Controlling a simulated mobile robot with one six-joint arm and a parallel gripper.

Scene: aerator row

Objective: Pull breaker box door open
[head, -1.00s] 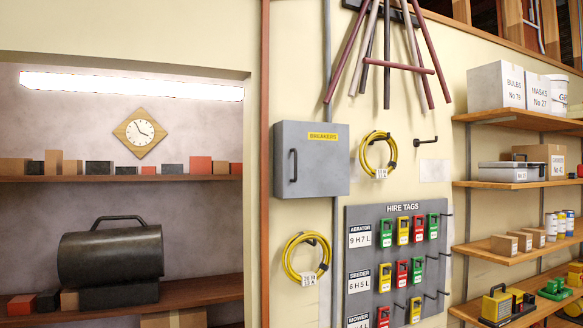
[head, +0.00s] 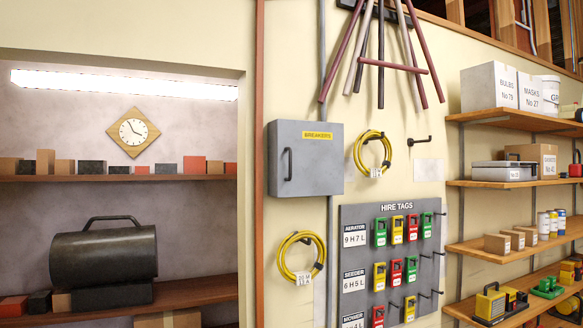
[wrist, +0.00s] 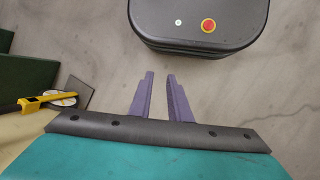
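The grey breaker box (head: 306,158) hangs on the cream wall in the head view, with a yellow "BREAKERS" label (head: 317,136). Its door looks closed. A dark vertical handle (head: 287,164) sits on the left side of the door. My gripper (wrist: 159,75) shows only in the wrist view, with two purple fingers apart and nothing between them. It points over the grey floor, and the breaker box is not in that view.
Coiled yellow cables hang right of the box (head: 372,152) and below it (head: 301,258). The hire tags board (head: 361,277) is at lower right. Shelves (head: 513,184) stand further right. My dark base with a red button shows in the wrist view.

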